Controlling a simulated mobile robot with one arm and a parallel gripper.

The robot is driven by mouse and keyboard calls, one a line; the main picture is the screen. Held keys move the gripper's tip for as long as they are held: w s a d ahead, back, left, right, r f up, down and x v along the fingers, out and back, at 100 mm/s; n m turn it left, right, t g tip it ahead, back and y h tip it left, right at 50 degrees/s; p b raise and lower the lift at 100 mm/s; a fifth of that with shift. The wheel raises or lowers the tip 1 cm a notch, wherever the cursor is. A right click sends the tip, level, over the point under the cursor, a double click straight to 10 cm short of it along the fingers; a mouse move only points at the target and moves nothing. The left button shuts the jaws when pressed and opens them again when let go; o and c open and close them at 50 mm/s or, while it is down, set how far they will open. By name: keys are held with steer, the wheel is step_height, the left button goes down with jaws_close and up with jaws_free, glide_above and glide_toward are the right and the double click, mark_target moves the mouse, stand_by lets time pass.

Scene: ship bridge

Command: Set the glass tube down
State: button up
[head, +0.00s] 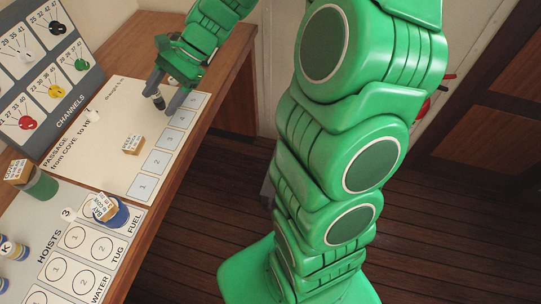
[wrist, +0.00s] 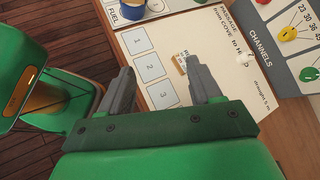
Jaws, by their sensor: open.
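My gripper (head: 168,104) is over the far right part of the white passage board (head: 100,160), beside its column of numbered boxes. In the wrist view its two grey fingers (wrist: 160,68) stand wide apart, with bare board showing between them. No clear glass tube shows in either view.
A small wooden block (head: 132,145) lies on the board, also in the wrist view (wrist: 181,64). A channels panel (head: 50,75) stands behind. A green cylinder (head: 42,186) and a blue drum (head: 115,214) are nearer, each with a wooden block on top. Several numbered boxes are bare.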

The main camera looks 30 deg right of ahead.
steer(key=s+d+r+n+h, duration=0.1)
steer(key=s+d+n+h, duration=0.2)
steer(key=s, duration=0.6)
steer(key=s+d+r+n+h, duration=0.1)
steer(key=s+d+n+h, duration=0.2)
steer(key=s, duration=0.7)
steer(key=s+d+r+n+h, duration=0.1)
steer(key=s+d+n+h, duration=0.3)
steer(key=s, duration=0.5)
steer(key=d+n, duration=0.1)
steer(key=d, duration=0.1)
steer(key=shift+s+d, duration=0.3)
